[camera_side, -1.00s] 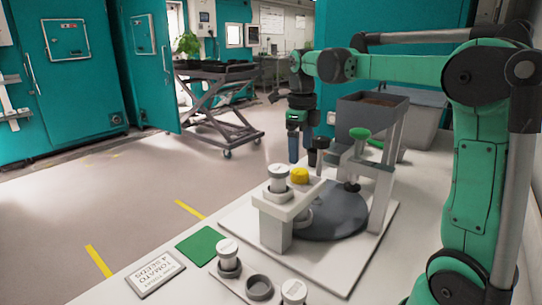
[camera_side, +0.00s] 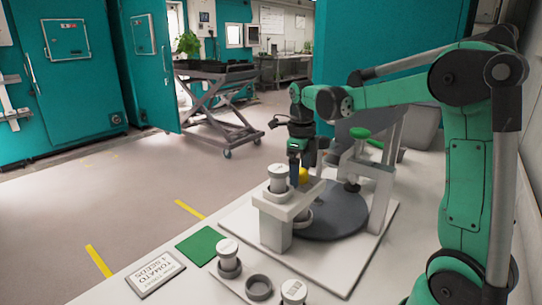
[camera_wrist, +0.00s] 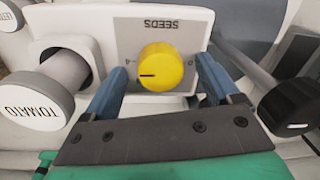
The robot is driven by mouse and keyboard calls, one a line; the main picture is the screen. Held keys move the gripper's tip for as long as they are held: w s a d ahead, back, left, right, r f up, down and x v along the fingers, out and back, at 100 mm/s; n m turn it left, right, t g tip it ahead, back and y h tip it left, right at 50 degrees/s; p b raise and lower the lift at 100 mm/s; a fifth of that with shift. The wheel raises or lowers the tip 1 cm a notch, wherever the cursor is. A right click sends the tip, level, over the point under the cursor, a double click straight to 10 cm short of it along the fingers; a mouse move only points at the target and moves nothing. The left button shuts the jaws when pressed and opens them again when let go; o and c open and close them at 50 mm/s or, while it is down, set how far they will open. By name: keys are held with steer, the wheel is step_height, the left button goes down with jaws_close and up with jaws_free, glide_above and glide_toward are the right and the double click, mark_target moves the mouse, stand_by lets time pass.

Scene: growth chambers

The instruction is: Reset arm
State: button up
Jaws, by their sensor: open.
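My gripper (camera_side: 297,172) points down at the dispenser stand, beside the yellow knob (camera_side: 304,176), which it partly hides in the side view. In the wrist view my gripper (camera_wrist: 165,76) has its blue fingers apart on either side of the yellow knob (camera_wrist: 160,67). Clear gaps show between the fingers and the knob. The knob sits on a grey plate marked SEEDS (camera_wrist: 128,28), its black line pointing left toward the 4.
A white canister labelled TOMATO (camera_wrist: 28,108) is left of my gripper. A black knob (camera_wrist: 291,107) is at the right. A green-topped post (camera_side: 360,133) stands behind the grey disc (camera_side: 335,215). A green pad (camera_side: 200,245) and a seed card (camera_side: 156,274) lie in front.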

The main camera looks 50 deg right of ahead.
steer(key=shift+r, duration=0.1)
steer(key=shift+r+m, duration=0.1)
steer(key=shift+m, duration=0.3)
step_height(320, 180, up, 5)
steer(key=shift+a, duration=0.15)
step_height(320, 180, down, 5)
steer(key=shift+f, duration=0.2)
steer(key=n, duration=1)
steer(key=shift+d, duration=0.2)
steer(key=n, duration=0.3)
steer(key=shift+n+y, duration=0.3)
steer(key=shift+n, duration=0.1)
steer(key=n, duration=0.6)
steer(key=shift+d, duration=0.1)
steer(key=n, duration=0.7)
